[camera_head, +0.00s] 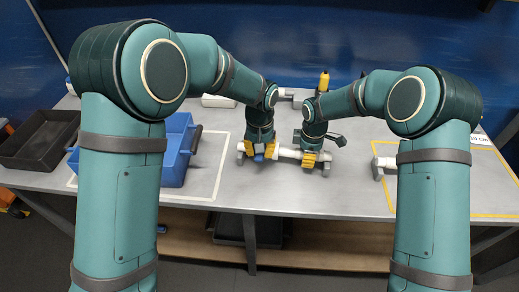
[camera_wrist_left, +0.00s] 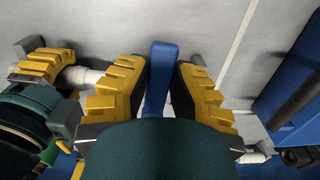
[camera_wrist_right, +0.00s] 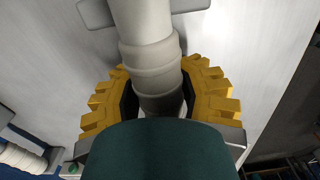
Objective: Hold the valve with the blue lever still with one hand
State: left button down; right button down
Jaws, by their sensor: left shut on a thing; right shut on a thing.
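The valve's blue lever (camera_wrist_left: 162,75) stands up between the yellow fingers of my left gripper (camera_wrist_left: 162,85) in the left wrist view. In the head view a bit of blue (camera_head: 259,157) shows at my left gripper (camera_head: 261,150), which is shut around the valve. The valve body is mostly hidden. My right gripper (camera_head: 315,158) is shut on the white pipe (camera_head: 289,153), to the right of the valve. In the right wrist view the pipe (camera_wrist_right: 150,60) runs between its yellow fingers (camera_wrist_right: 160,95). The pipe lies low over the table, roughly level.
A blue bin (camera_head: 175,172) and a black tray (camera_head: 37,148) stand on the left of the grey table (camera_head: 300,196). A white pipe piece (camera_head: 386,162) lies right, inside a yellow outline. A yellow object (camera_head: 323,82) stands at the back. The front middle is clear.

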pick_arm(q)
jog(key=shift+d, duration=0.15)
pick_arm(e)
jog(key=shift+a+r, duration=0.1)
jog(key=shift+a, duration=0.1)
pick_arm(q)
jog(key=c, duration=0.8)
grip_release()
pick_arm(e)
jog(key=shift+d, duration=0.1)
pick_arm(q)
notch_tip(320, 180, up, 12)
pick_arm(e)
jog(key=c, duration=0.5)
grip_release()
